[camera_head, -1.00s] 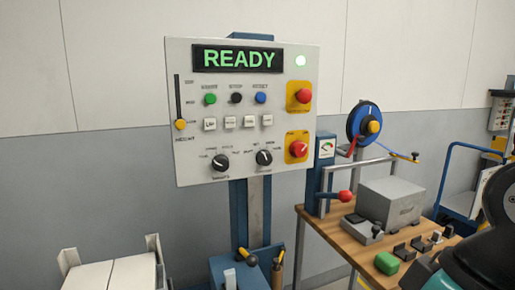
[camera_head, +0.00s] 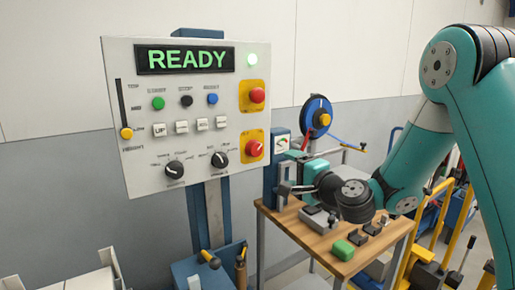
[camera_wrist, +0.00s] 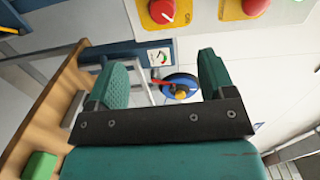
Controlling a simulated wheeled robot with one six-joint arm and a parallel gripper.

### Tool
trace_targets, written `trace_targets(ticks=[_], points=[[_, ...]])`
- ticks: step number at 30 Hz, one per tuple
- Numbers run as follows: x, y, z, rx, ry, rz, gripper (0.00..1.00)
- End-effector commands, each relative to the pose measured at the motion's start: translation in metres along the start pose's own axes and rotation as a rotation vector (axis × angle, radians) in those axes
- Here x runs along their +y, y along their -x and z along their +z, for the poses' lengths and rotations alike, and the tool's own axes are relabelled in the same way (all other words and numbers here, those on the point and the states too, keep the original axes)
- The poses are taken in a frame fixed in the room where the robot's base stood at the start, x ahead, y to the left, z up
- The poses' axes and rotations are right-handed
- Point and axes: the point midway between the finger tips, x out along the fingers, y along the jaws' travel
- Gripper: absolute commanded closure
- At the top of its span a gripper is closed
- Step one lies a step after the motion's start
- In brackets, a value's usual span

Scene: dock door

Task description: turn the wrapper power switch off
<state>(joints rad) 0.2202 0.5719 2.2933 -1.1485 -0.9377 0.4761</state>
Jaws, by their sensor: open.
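The control panel (camera_head: 135,85) stands upright with a green READY display (camera_head: 185,59). A red rotary switch with a white pointer line (camera_head: 254,148) sits on a yellow plate at its lower right; this looks like the power switch. It also shows at the top edge of the wrist view (camera_wrist: 162,12). My gripper (camera_head: 284,180) is open and empty, right of and below the switch, apart from it. In the wrist view its two teal fingers (camera_wrist: 163,72) are spread, with the switch beyond them. The switch's labels are too small to read.
A red mushroom button (camera_head: 257,95) sits above the switch on another yellow plate; it shows in the wrist view too (camera_wrist: 255,6). A wooden bench (camera_head: 310,240) with a green block (camera_head: 343,250) and a blue reel (camera_head: 317,117) stand to the right.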

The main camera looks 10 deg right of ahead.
Motion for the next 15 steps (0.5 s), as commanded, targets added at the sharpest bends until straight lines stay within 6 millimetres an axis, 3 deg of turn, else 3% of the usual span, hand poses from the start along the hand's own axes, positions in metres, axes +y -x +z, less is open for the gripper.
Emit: trace_targets(ticks=[3, 7, 15], points=[[-0.001, -0.006, -0.011, 0.038, -0.028, -0.013, 0.24], [-0.004, -0.023, -0.010, 0.036, -0.028, -0.013, 0.24], [-0.008, -0.082, -0.011, 0.032, -0.025, -0.013, 0.24]])
